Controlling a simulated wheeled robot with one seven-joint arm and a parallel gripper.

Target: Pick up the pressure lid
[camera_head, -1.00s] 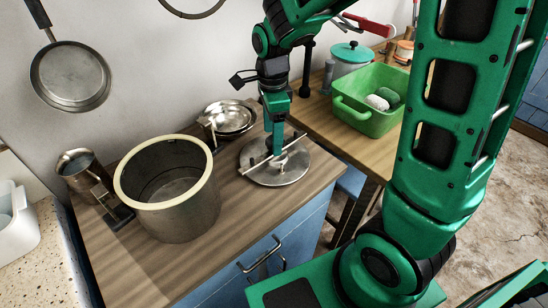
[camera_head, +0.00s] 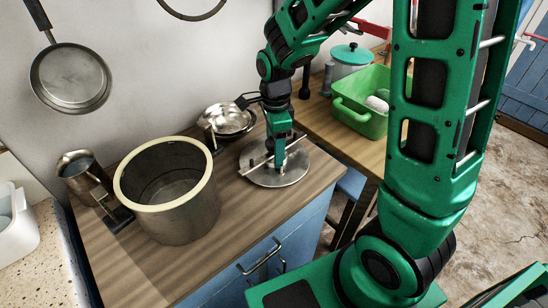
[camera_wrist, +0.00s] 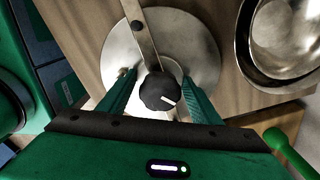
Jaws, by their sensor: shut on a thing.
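The pressure lid (camera_head: 287,175) is a round grey metal disc with a bar across its top. It lies on the wooden counter to the right of the open pot (camera_head: 178,222). In the wrist view the lid (camera_wrist: 200,40) shows its bar and a black knob (camera_wrist: 160,92) at the middle. My gripper (camera_head: 277,160) points down at the lid's centre. In the wrist view my gripper's fingers (camera_wrist: 160,100) stand on either side of the knob, shut on the lid's central fitting. The fingertips are partly hidden, and the lid appears to rest on the counter.
Metal bowls (camera_head: 228,119) stand behind the lid, near the wall. A metal jug (camera_head: 80,172) stands left of the pot. A green basin (camera_head: 360,120) and a teal-lidded pot (camera_head: 350,62) are on the table at right. Bare counter lies in front of the lid.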

